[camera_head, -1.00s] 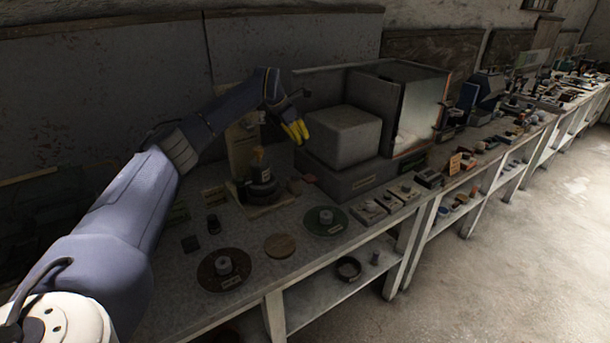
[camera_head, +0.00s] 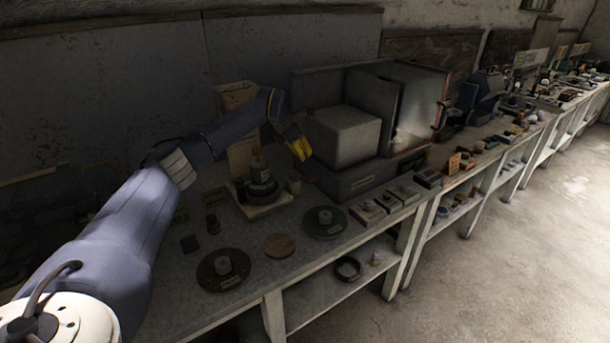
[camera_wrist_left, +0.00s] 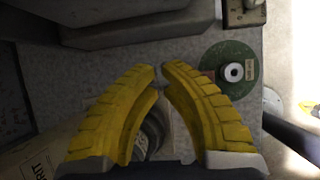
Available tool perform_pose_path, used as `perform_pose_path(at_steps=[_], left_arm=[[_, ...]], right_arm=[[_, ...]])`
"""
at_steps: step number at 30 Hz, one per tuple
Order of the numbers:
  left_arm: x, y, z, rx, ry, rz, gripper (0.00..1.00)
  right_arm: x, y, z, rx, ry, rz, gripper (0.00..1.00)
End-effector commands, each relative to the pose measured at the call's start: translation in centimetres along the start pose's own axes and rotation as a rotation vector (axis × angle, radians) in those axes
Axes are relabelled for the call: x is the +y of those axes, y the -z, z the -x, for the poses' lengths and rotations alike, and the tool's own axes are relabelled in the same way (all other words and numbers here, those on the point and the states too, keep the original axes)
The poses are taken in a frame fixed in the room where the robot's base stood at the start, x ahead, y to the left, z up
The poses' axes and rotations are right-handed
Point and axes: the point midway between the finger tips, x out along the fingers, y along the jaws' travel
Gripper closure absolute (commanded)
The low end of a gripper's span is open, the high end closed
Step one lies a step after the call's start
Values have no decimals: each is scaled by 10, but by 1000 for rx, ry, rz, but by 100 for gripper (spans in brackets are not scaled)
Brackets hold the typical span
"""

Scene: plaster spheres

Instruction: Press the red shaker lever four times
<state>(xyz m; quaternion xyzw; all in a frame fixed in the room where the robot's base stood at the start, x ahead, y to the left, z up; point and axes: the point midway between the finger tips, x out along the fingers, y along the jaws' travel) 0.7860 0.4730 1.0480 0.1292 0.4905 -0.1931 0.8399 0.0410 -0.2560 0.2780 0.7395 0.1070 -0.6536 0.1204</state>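A dark round device with a small bottle on top (camera_head: 257,184) stands on a pale base on the bench, probably the shaker. I cannot make out a red lever in either current view. My left gripper (camera_head: 300,149) is above and to the right of this device, beside the grey block, apart from both. In the left wrist view its yellow fingers (camera_wrist_left: 160,76) curve together, tips almost meeting, with nothing between the tips. A dark round part (camera_wrist_left: 152,133) shows below, partly hidden by the fingers. My right gripper is out of view.
A large grey block (camera_head: 345,134) stands on a dark base right of the gripper. A green disc (camera_head: 313,231), a brown disc (camera_head: 211,282) and a wooden disc (camera_head: 279,246) lie along the front. The bench continues right, crowded with small items.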

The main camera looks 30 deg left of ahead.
Motion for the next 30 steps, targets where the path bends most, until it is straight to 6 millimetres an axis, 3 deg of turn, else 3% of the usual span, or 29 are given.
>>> perform_pose_path(at_steps=[12,25,26,30], left_arm=[[-12,12,-22,-1,-1,-2,100],[-13,13,-25,0,-1,-1,100],[-13,13,-25,0,-1,-1,96],[-13,13,-25,0,-1,-1,100]], right_arm=[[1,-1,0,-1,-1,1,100],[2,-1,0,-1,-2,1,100],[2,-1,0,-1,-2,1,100],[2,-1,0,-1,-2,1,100]])
